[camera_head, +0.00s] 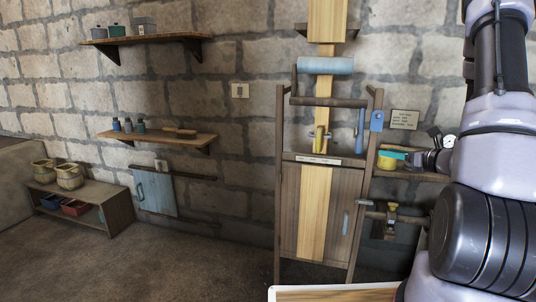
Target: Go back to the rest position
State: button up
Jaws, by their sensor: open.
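My arm fills the right side of the view, with pale and dark links.
A blue lever (360,122) and blue tag (377,120) hang near the frame's right post. Gauges (437,135) stand by my arm. Two wall shelves (155,137), a low bench (115,208) with pots and a blue panel (155,192) are left. The floor at left centre is clear.

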jog(key=s+a+r+n+g+y, duration=0.2)
jog(key=s+a+r+n+g, duration=0.4)
jog(key=a, duration=0.3)
jog(key=s+a+r+n+g+y, duration=0.25)
jog(key=s+a+r+n, duration=0.35)
jog(key=a+n, duration=0.3)
jog(key=s+d+r+n+h, duration=0.1)
jog(key=s+r+n+h, duration=0.3)
jog(key=s+n+h, duration=0.1)
jog(key=s+d+r+n+t+h, duration=0.1)
jog(key=s+r+n+h, duration=0.3)
jog(key=s+n, duration=0.3)
jog(key=shift+s+d+r+h, duration=0.25)
jog(key=shift+s+r+h, duration=0.1)
jog(key=shift+s, duration=0.1)
jog(key=shift+t, duration=0.25)
